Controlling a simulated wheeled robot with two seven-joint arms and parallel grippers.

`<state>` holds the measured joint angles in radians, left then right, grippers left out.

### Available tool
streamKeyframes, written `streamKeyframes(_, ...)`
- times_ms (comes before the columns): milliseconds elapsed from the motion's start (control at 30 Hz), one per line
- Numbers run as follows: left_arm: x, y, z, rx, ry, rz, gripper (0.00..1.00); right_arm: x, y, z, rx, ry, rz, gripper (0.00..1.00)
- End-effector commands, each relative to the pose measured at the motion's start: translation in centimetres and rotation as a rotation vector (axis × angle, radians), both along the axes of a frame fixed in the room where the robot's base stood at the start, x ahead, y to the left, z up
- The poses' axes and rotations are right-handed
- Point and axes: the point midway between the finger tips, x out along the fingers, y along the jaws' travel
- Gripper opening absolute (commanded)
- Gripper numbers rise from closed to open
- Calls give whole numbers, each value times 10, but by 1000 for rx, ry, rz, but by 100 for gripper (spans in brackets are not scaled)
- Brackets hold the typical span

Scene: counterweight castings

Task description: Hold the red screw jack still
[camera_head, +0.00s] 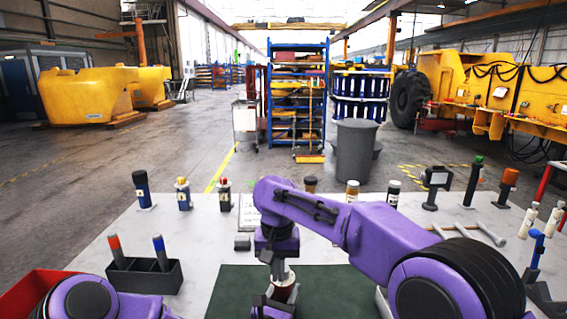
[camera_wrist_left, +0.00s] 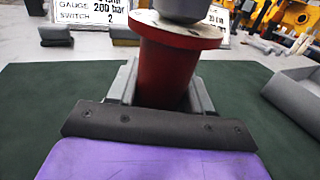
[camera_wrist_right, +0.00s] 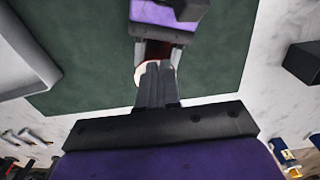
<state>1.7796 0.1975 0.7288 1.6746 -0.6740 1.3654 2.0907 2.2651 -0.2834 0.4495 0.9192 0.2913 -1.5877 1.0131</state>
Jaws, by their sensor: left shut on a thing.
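The red screw jack (camera_wrist_left: 165,75) stands upright on the green mat (camera_wrist_left: 50,110) in the left wrist view, with a round flange and a grey cylindrical part above it. My left gripper (camera_wrist_left: 160,92) is shut around its red body, a finger on each side. In the head view the jack (camera_head: 285,292) is partly hidden by my purple grippers. My right gripper (camera_head: 279,268) points down over it from above. In the right wrist view its fingers (camera_wrist_right: 156,80) are together, over the jack's pale round top; I cannot tell whether they touch it.
A dark holder (camera_head: 145,275) with red- and blue-topped cylinders and a red bin (camera_head: 35,292) stand at left. Several bottles and tools line the table's back edge. A grey block (camera_head: 243,243) lies behind the mat. The white table is clear between holder and mat.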

Motion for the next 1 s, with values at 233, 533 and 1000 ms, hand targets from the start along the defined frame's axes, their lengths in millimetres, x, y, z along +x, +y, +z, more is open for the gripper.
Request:
streamKeyframes(233,-3,0,-7,7,11,-3,0,1,1,0,3,-3,-1,0)
streamKeyframes(533,-3,0,-7,7,11,-5,0,-5,3,0,1,-2,0,0)
streamKeyframes(1000,-3,0,-7,6,11,-3,0,-7,4,49,3,-4,-1,0)
